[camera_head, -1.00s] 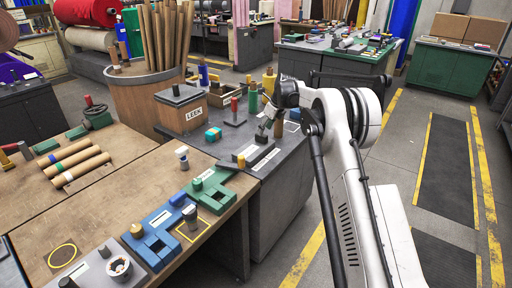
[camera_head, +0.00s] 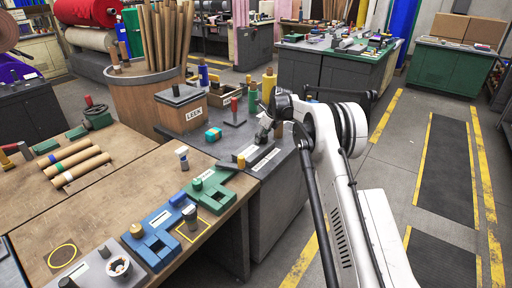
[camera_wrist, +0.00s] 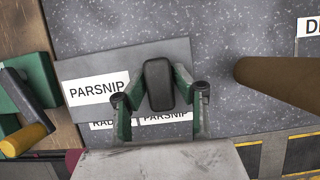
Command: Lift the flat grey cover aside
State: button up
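The flat grey cover (camera_wrist: 92,65) is a thin plate with a PARSNIP label, lying at a slight angle over the speckled grey counter in the wrist view. A dark upright block (camera_wrist: 158,85) stands out from its middle. My gripper (camera_wrist: 159,95) has its green-padded fingers on either side of this block, very close to it. Whether the pads press on it cannot be told. The plate's lower edge partly hides two printed labels, one reading PARSNIP. In the head view my gripper (camera_head: 264,133) is low over the counter, and the arm partly hides the cover.
A brown cylinder (camera_wrist: 280,82) stands close on the right in the wrist view. At left are a green piece and a yellow-ended rod (camera_wrist: 27,140). A lidded LEEK box (camera_head: 181,108) and a red-handled piece (camera_head: 234,112) stand on the counter.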

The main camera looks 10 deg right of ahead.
grip_shut()
jog(key=shift+r, duration=0.15)
jog(key=shift+r, duration=0.25)
notch_tip(320, 180, up, 4)
jog(key=shift+f, duration=0.2)
jog(key=s+a+r, duration=0.3)
jog(key=a+r, duration=0.3)
jog(key=a, duration=0.5)
jog(key=shift+s+r, duration=0.2)
jog(key=shift+r, duration=0.15)
